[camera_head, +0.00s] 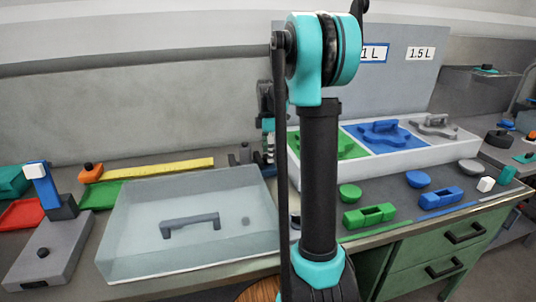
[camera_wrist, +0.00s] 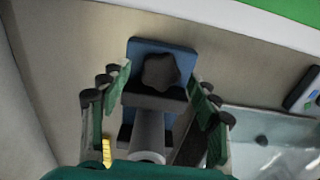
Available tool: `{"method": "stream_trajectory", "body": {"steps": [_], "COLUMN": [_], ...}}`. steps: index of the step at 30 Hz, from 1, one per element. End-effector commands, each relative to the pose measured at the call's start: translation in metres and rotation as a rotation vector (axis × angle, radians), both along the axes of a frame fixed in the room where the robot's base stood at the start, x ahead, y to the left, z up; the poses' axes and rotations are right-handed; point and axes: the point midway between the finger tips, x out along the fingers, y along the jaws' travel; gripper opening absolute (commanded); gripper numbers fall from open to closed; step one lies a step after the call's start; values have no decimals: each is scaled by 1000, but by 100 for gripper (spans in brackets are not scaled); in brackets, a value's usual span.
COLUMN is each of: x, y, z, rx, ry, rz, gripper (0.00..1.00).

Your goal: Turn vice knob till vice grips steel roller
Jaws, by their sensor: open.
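In the wrist view, a dark star-shaped knob (camera_wrist: 160,72) sits on the blue body of the vice (camera_wrist: 177,50). A grey cylinder, which looks like the steel roller (camera_wrist: 149,128), lies just below the knob in the picture, beside a dark block. Whether the vice jaws touch it cannot be told. My gripper (camera_wrist: 161,86) is open, with its green-padded fingers on the left and right of the knob. Clear gaps show between pads and knob. In the head view my gripper (camera_head: 268,128) is small and partly hidden by my arm, and the vice is mostly hidden there.
A clear box (camera_head: 130,235) with a dark handle stands in front on the bench. A white tray (camera_head: 452,146) with green, blue and grey sections stands to the right. A grey stand (camera_head: 45,250) and a yellow strip (camera_head: 160,168) lie to the left. Green and blue blocks lie at right front.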

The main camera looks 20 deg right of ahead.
Motion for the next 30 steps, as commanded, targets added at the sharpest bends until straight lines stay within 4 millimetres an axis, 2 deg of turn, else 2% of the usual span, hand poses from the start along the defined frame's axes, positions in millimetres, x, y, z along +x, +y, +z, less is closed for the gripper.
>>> {"method": "stream_trajectory", "body": {"steps": [4, 12, 24, 30], "x": [0, 0, 0, 0], "y": [0, 0, 0, 0], "z": [-7, -8, -8, -8], "rx": [0, 0, 0, 0], "ry": [0, 0, 0, 0], "rz": [0, 0, 0, -63], "gripper": [62, 62, 12, 12]}}
